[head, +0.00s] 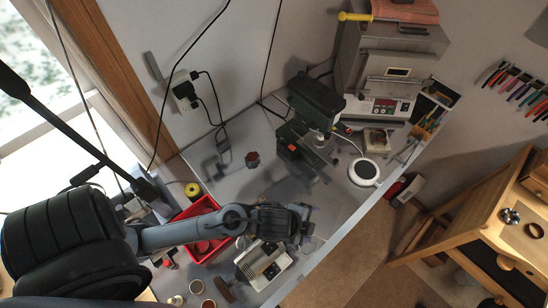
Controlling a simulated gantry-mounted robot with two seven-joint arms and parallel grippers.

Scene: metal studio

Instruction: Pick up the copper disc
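I cannot make out the copper disc with certainty. A small round brownish piece (208,303) shows at the bottom edge, but I cannot tell whether it is a disc or a container. My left gripper (312,225) is over the front part of the grey bench (345,207), right of the red tray. Its two fingertips look apart, with nothing visible between them. My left arm hides part of the bench and of the red tray. My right gripper is not in view.
A red tray (198,209) lies under my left arm. A pale metal box (262,266) stands just below my gripper. A green drill press (315,100) and a white round dish (364,171) stand farther back. Bare bench lies between the gripper and the press.

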